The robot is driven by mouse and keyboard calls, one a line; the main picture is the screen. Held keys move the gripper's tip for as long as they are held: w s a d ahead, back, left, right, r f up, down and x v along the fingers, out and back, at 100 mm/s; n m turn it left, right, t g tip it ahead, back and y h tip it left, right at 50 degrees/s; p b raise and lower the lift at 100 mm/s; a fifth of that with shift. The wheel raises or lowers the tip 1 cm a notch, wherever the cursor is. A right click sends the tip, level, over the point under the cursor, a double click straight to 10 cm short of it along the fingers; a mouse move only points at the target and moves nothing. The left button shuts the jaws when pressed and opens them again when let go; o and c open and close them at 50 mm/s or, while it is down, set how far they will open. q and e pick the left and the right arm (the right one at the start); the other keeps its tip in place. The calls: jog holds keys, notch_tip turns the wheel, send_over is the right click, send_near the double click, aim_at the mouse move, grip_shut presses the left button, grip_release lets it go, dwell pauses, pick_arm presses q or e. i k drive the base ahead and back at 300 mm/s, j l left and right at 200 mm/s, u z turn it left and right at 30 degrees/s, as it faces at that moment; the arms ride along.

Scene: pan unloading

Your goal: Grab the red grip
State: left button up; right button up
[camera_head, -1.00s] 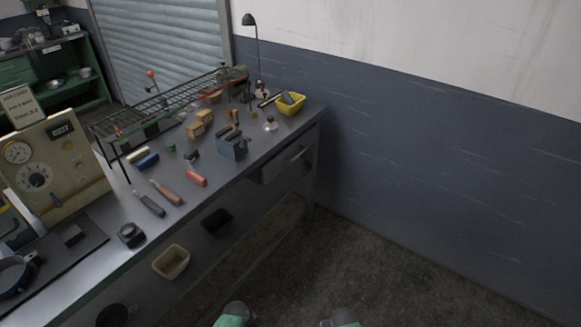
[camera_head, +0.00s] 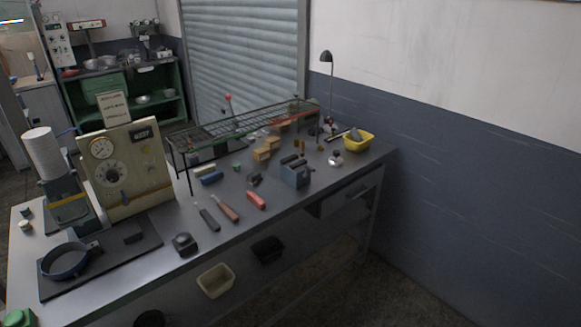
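A red grip (camera_head: 256,200) lies on the grey workbench (camera_head: 290,212), near its front edge and left of a blue-grey block (camera_head: 295,174). Nothing touches it that I can see. A brown-handled tool (camera_head: 226,208) and a dark-handled tool (camera_head: 208,218) lie to its left. Neither of my grippers shows in the current view.
A beige machine with dials (camera_head: 125,165) and a black mat with a ring clamp (camera_head: 68,260) fill the bench's left. A wire rack (camera_head: 245,122) stands along the back. A yellow bin (camera_head: 358,141) and a lamp (camera_head: 328,57) are at the right end.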

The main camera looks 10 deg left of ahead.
aim_at(256, 200)
jog(key=l+u, duration=0.1)
jog(key=u, duration=0.25)
jog(key=i+l+u, duration=0.1)
jog(key=u, duration=0.25)
jog(key=l, duration=0.1)
